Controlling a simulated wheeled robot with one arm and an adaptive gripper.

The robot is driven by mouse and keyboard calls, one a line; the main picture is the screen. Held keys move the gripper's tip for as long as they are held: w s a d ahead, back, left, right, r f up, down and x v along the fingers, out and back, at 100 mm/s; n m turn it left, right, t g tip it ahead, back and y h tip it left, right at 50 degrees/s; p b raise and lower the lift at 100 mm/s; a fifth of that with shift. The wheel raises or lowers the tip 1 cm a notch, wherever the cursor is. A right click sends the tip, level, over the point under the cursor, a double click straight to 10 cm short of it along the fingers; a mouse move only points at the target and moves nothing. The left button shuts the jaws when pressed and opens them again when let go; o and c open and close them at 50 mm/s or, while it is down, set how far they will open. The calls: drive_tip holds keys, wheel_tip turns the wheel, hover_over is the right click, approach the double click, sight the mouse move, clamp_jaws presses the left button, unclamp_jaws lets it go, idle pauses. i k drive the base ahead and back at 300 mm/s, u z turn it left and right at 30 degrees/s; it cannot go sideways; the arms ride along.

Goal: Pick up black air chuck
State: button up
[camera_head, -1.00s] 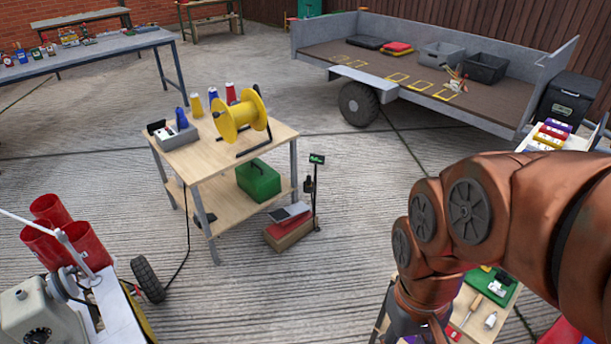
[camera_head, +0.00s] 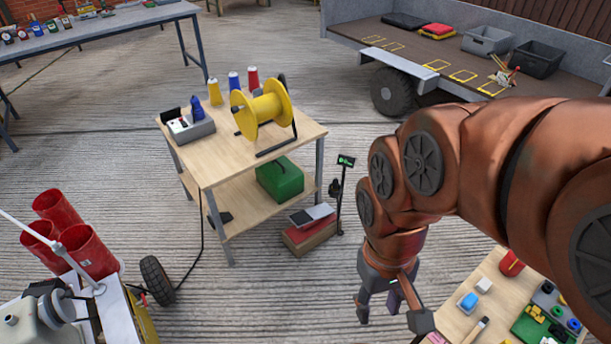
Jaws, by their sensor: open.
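I cannot make out a black air chuck for certain in the head view. My gripper (camera_head: 388,306) hangs at the lower middle, fingers pointing down and spread apart, with nothing seen between them. It is just left of a small wooden table (camera_head: 445,318) at the lower right. Dark small items there are too small to name. My arm hides part of the right side.
A wooden workbench (camera_head: 225,165) with a yellow reel (camera_head: 262,108) stands left of centre. A post with a small sign (camera_head: 340,190) is beside it. A trailer (camera_head: 440,60) stands behind. Red tubes (camera_head: 85,250) are at lower left.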

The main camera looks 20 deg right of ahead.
sight(335, 186)
drive_tip(key=u, duration=0.3)
drive_tip(key=i, duration=1.6)
drive_tip(key=z, duration=0.1)
